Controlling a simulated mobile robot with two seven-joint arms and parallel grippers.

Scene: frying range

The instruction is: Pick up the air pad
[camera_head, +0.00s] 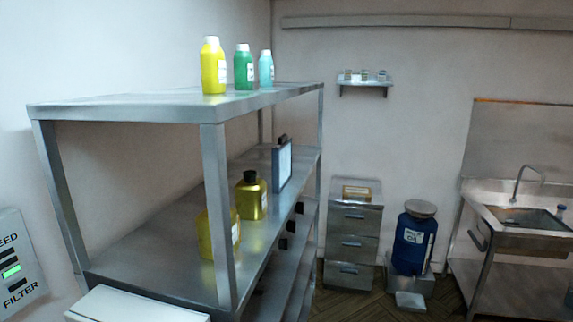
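An upright flat panel (283,166) with a dark blue frame and a pale face stands on the middle shelf of the metal rack, near its far end. It looks like a tablet or clipboard with a dark piece on top. It may be the air pad, but I cannot tell for sure. Neither of my grippers shows in the head view.
The steel rack (120,107) fills the left. Two yellow bottles, including one with a black cap (251,198), stand nearer than the panel. Drawers (354,220), a blue oil drum (413,240) and a sink (525,217) stand behind. Some wooden floor (345,303) is clear.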

